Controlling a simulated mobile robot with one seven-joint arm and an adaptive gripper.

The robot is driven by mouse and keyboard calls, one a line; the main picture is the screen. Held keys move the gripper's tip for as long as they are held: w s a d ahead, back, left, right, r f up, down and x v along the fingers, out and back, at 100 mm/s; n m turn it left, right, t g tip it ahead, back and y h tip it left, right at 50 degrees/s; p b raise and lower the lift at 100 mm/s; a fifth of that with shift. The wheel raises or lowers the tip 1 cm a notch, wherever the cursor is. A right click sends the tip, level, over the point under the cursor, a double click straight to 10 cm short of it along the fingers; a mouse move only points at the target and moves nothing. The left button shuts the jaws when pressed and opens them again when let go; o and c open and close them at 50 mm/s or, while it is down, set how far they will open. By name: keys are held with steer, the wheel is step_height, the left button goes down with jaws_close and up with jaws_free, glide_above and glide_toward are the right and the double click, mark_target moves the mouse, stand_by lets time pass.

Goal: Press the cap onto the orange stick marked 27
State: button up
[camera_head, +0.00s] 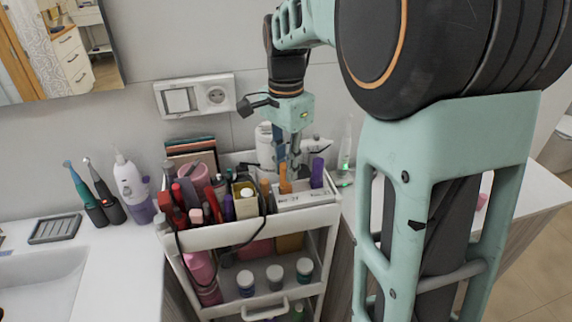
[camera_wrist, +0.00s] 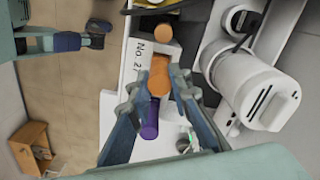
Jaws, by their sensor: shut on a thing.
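My gripper (camera_wrist: 157,84) is over the white holder (camera_wrist: 111,112) on the cart's top, with its fingers on both sides of an orange piece (camera_wrist: 159,77). This looks like the orange cap together with or just above its stick; I cannot tell whether the two touch. In the head view the orange piece (camera_head: 285,178) stands upright below my gripper (camera_head: 294,160). The holder's label (camera_wrist: 138,60) reads "No. 2" and then is partly hidden. A purple stick (camera_wrist: 150,119) stands beside the orange one, and it also shows in the head view (camera_head: 317,173).
Another orange round top (camera_wrist: 163,32) is on the other side. A white bottle-like device (camera_wrist: 262,97) stands close by. The cart's top tray (camera_head: 215,238) is crowded with cosmetics at the left. Jars (camera_head: 275,275) stand on the lower shelf.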

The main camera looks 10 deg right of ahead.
steer(key=o, duration=0.8)
steer(key=o, duration=0.5)
steer(key=shift+r, duration=0.1)
steer(key=shift+r+p, duration=3.45)
steer(key=shift+r, duration=0.5)
